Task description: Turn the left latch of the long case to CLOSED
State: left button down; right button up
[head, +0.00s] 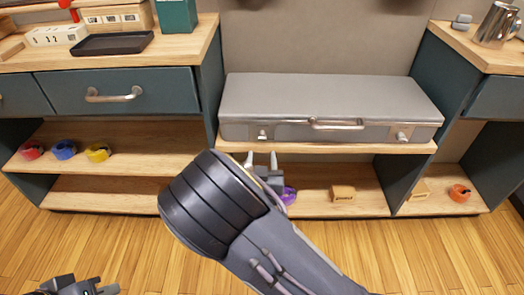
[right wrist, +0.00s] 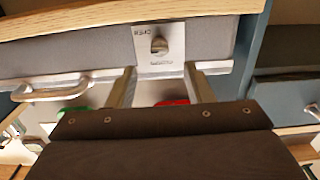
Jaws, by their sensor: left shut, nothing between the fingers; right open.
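The long grey case (head: 330,95) lies shut on a wooden shelf, its handle and two latches facing me. The left latch (head: 263,134) is a small metal knob on a pale plate. In the right wrist view the same latch (right wrist: 159,45) appears upside down, with small lettering above and below it; I cannot surely tell its setting. My right gripper (head: 262,157) is open just in front of and below the left latch. Its two fingers (right wrist: 160,78) point at the latch plate with nothing between them. My left gripper (head: 100,288) is shut and empty at the bottom left, far from the case.
The case's right latch (head: 402,136) and handle (head: 337,125) show clear. The shelf edge (head: 330,147) runs just under the case. Tape rolls (head: 97,153) sit on the left shelf. A purple roll (head: 289,195) and a small box (head: 343,193) lie below the case.

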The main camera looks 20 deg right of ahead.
aim_at(262, 140)
jog(key=b+x, duration=0.1)
jog(key=x, duration=0.5)
jog(key=shift+c, duration=0.4)
jog(key=c, duration=0.9)
